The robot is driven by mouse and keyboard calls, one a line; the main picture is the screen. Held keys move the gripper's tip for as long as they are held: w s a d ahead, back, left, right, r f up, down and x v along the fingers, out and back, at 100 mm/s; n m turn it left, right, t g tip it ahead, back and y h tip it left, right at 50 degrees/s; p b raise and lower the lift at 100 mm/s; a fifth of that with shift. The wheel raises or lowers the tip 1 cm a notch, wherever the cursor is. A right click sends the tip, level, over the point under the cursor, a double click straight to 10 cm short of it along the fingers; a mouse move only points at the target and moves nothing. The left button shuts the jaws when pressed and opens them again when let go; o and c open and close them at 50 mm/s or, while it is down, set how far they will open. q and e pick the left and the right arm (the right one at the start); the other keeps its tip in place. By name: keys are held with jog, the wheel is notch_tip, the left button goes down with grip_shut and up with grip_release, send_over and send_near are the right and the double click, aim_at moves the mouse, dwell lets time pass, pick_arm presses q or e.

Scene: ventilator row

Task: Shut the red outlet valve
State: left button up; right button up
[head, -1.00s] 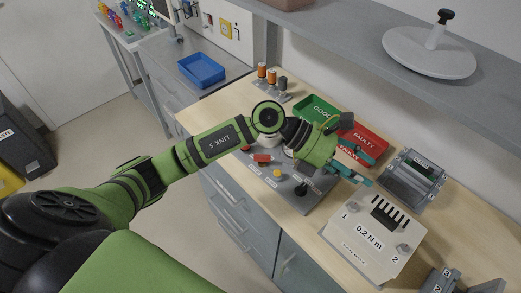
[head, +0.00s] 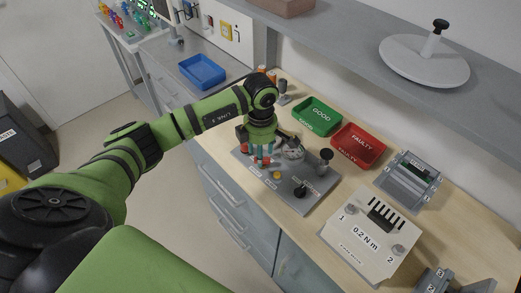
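A grey valve board (head: 318,190) lies on the wooden bench top, with small labels along its front edge. My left gripper (head: 262,160) points down over the board's left part, its teal fingers a little apart. A red part, which looks like the red valve handle (head: 266,161), shows at the fingertips and is partly covered by them. I cannot tell whether the fingers touch it. Another small red part (head: 244,148) is just left of the fingers. A yellow knob (head: 277,175) and a black knob (head: 300,191) stand nearer the front. My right gripper is not in view.
Green GOOD (head: 318,113) and red FAULTY (head: 361,146) trays lie behind the board. A 0.2 N m box (head: 370,237) stands to its right. A grey shelf (head: 350,40) overhangs the back. A blue tray (head: 202,71) is on the left counter.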

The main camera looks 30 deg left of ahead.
pick_arm(q)
jog(key=shift+f, duration=0.75)
grip_shut()
